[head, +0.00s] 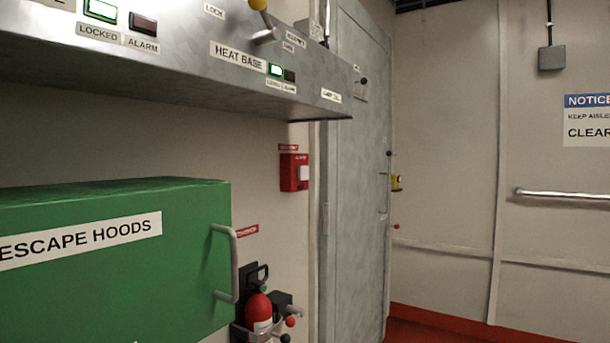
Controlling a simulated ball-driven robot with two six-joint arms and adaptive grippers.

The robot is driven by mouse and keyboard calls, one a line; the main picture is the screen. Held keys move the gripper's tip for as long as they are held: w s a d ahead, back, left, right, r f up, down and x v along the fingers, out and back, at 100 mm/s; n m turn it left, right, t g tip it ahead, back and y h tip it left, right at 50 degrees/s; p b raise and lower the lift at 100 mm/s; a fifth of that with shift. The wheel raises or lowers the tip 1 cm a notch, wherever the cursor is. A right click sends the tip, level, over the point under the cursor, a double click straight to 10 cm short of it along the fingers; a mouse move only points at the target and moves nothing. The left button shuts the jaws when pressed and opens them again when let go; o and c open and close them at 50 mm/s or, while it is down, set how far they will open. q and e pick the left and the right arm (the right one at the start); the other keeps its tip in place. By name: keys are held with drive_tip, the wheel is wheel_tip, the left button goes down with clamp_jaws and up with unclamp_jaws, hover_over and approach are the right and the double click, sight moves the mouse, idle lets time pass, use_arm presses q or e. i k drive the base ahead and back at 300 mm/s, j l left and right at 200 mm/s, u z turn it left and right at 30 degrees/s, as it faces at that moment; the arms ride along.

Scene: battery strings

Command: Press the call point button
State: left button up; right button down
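The call point (294,172) is a small red box on the wall, right of centre-left in the head view, between the metal panel above and the fire extinguisher below. Its button (303,172) looks like a pale square on the front face. A small red label (288,147) sits just above the box. Nothing covers the call point. Neither of my grippers shows in the head view.
A green escape hoods box (195,280) with a handle (228,262) juts out at lower left. A metal panel (180,60) overhangs above. A fire extinguisher (258,308) hangs below the call point. A grey door (355,190) stands to the right.

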sight(302, 170)
drive_tip(key=i+l+u, duration=1.1)
drive_tip(key=i+l, duration=0.05)
drive_tip(key=i, duration=0.05)
